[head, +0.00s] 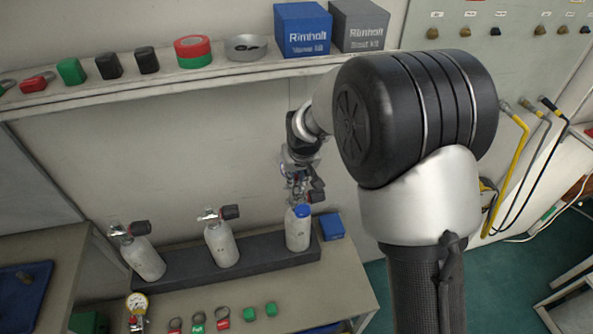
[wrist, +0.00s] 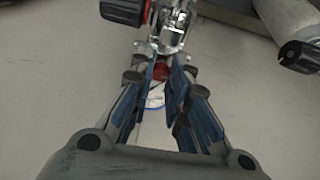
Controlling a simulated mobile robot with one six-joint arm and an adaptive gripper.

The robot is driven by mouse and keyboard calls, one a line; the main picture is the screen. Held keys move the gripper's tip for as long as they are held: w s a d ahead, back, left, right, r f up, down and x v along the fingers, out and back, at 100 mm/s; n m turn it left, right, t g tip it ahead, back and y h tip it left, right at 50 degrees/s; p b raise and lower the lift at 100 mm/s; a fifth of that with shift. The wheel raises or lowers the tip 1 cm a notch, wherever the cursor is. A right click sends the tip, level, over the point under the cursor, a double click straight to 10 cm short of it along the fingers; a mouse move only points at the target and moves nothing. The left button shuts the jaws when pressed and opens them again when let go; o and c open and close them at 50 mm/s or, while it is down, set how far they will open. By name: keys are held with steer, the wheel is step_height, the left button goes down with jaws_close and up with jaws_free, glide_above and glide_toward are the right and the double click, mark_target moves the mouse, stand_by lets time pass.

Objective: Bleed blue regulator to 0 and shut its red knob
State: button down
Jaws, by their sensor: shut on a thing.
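The right-hand white cylinder (head: 298,238) stands upright in a dark rack and has a blue collar (head: 302,211). My gripper (head: 299,187) is above it at its valve, pointing down. In the wrist view my gripper (wrist: 161,72) is shut on a small dark red knob (wrist: 160,71), seen between its fingertips. Chrome fittings (wrist: 172,28) lie just beyond, with a black knob (wrist: 125,10) at upper left. A white and blue round surface (wrist: 155,100) shows beneath the fingers. I cannot make out the regulator body or a dial reading.
Two more cylinders (head: 143,259) (head: 222,244) lean in the rack (head: 185,279). A gauge (head: 137,303) and several red and green tags lie in front. A blue block (head: 332,228) is at right. A shelf (head: 200,74) with boxes runs behind.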

steer(key=m+b, duration=0.1)
steer(key=m+h, duration=0.1)
steer(key=shift+a+f+m+b, duration=0.15)
steer(key=shift+m+b, duration=0.15)
steer(key=shift+b, duration=0.1)
steer(key=shift+m+h+b, duration=0.3)
steer(key=shift+m+b, duration=0.5)
steer(key=shift+b, duration=0.1)
steer(key=shift+r, duration=0.2)
steer(key=c, duration=1.5)
jaws_free()
steer(key=v, duration=1.2)
steer(key=shift+s+a, duration=0.1)
steer(key=shift+s, duration=0.05)
steer(key=shift+f, duration=0.1)
